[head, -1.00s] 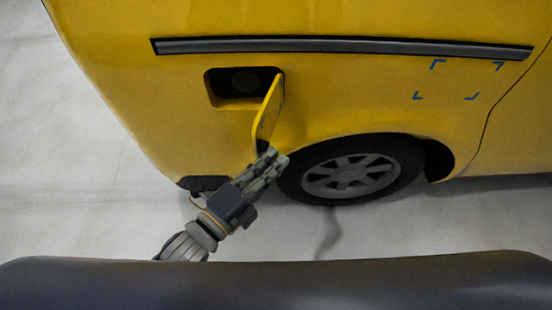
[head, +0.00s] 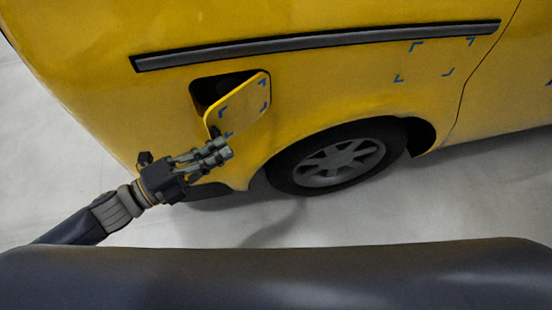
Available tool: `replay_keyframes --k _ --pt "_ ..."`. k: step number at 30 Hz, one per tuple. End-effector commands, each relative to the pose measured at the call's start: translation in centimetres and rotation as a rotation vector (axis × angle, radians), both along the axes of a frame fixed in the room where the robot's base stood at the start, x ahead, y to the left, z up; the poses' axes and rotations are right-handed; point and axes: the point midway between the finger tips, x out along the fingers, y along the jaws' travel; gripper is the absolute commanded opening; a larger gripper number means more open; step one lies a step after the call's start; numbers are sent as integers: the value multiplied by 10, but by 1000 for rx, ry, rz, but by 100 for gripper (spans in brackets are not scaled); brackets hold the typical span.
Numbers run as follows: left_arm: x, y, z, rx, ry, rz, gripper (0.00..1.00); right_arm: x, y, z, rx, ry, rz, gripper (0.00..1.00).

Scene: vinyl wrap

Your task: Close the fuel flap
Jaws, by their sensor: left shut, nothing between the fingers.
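The yellow fuel flap (head: 246,101) stands partly open on the side of the yellow vehicle. Its outer face, with blue corner marks, is turned toward me. The dark fuel recess (head: 206,90) shows only at its left and upper part, and the flap covers the rest from view. My left gripper (head: 222,151) is shut and empty, just below the flap's lower edge. I cannot tell whether its fingertips touch the flap. My right gripper is not in view.
The yellow vehicle body (head: 340,90) fills the upper part, with a dark trim strip (head: 320,44) above the flap. A wheel (head: 340,162) lies to the right of my gripper. Grey floor is clear in front of the vehicle.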

Motion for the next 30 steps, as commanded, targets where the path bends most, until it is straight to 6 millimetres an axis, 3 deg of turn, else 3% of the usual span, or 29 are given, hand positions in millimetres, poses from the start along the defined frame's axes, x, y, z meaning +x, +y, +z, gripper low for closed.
replay_keyframes --k 15,22,30 --pt "61 55 -2 2 -5 4 0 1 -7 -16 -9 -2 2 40" --pt "81 65 -1 1 -4 3 0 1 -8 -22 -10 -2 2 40" --pt "91 69 0 1 -2 3 0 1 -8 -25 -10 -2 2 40"
